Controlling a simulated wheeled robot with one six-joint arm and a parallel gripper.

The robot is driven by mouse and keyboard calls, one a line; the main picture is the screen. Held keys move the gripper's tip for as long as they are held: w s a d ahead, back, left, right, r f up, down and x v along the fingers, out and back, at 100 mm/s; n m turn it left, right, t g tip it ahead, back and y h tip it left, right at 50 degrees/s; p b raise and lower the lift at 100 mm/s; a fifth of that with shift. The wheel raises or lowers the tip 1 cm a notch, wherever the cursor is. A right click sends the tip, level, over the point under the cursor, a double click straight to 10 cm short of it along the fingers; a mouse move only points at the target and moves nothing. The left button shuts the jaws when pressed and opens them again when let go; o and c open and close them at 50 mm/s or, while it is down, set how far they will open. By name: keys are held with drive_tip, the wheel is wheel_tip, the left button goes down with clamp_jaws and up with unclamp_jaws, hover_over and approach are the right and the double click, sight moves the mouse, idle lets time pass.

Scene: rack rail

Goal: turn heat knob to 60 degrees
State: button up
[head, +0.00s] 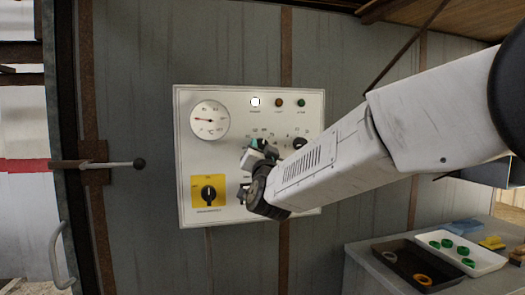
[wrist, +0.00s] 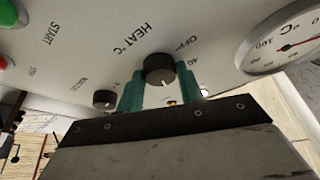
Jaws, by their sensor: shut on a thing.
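The heat knob (wrist: 159,68) is a round black knob on the white control panel (head: 228,95), below the "HEAT °C" label in the wrist view. My gripper (head: 257,148) is at the panel face in the head view and hides the knob there. In the wrist view the teal fingers of my gripper (wrist: 161,76) stand on both sides of the knob and are shut on it. The scale marks around the knob are mostly hidden or too small to read, and I cannot tell its pointer setting. A round temperature gauge (head: 209,120) has its needle pointing left.
A black switch on a yellow plate (head: 208,192) is at the panel's lower left. Another black knob (head: 300,143) sits right of my gripper. A lever (head: 125,164) juts out left of the panel. Trays with rings (head: 470,247) stand on a bench at lower right.

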drive_tip(key=shift+f, duration=0.15)
drive_tip(key=o, duration=1)
drive_tip(key=v, duration=0.7)
drive_tip(key=shift+s+f, duration=0.15)
drive_tip(key=shift+s, duration=0.2)
